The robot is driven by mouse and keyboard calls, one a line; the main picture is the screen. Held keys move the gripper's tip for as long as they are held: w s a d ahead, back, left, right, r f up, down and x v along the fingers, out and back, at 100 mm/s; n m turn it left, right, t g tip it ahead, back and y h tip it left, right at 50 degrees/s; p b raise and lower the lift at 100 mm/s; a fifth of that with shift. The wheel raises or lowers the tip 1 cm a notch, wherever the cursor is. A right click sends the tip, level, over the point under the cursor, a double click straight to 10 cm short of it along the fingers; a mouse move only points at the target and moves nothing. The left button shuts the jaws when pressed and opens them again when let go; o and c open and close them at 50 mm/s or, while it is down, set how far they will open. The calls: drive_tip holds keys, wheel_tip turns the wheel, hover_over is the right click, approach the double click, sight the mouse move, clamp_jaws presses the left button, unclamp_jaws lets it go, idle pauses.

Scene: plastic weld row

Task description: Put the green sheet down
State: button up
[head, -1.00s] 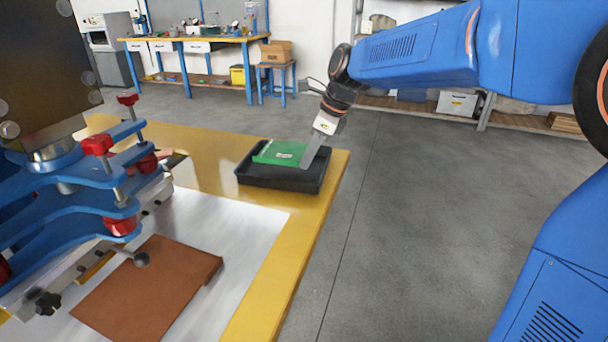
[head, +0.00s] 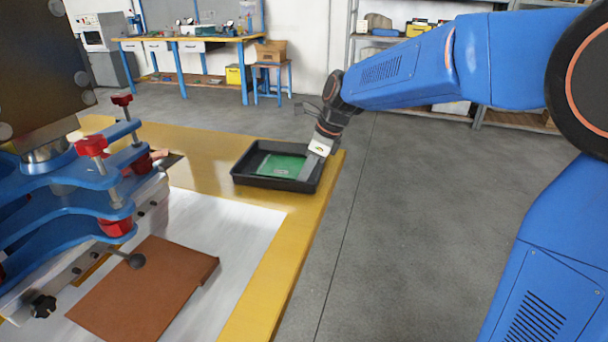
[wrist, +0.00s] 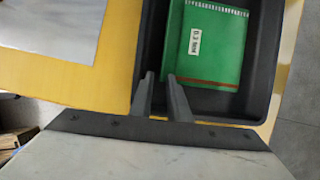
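The green sheet (head: 282,165) lies in the black tray (head: 240,178) on the yellow table; it looks flat on the tray floor. In the wrist view the sheet (wrist: 214,50) shows a white label and a brown stripe near its lower edge. My gripper (head: 308,172) reaches down into the tray at its right side. In the wrist view the fingers of my gripper (wrist: 161,78) stand a little apart, with only dark tray between the tips. The right fingertip is close beside the sheet's lower left corner; whether it touches is unclear.
A blue clamp press with red knobs (head: 92,146) stands at the left of the table. A brown sheet (head: 150,285) lies on the pale metal plate (head: 240,220). Open grey floor (head: 420,220) lies to the right. A workbench (head: 195,42) stands at the back.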

drive_tip(key=shift+r, duration=0.1)
drive_tip(key=v, duration=1.2)
drive_tip(key=s+d+f+n+t+h, duration=0.1)
drive_tip(key=s+d+f+n, duration=0.3)
drive_tip(key=s+d+n, duration=0.3)
drive_tip(key=s+d+f+n+t+h, duration=0.1)
drive_tip(key=s+d+f+n+h, duration=0.1)
drive_tip(key=s+d+f+n, duration=0.2)
drive_tip(key=s+d+f+n+t+h, duration=0.1)
drive_tip(key=s+d+f+n, duration=0.4)
drive_tip(key=s, duration=1.3)
drive_tip(key=shift+s+d+n+t, duration=0.3)
drive_tip(key=shift+d+n, duration=2.1)
drive_tip(key=shift+d, duration=0.5)
drive_tip(key=shift+f, duration=0.1)
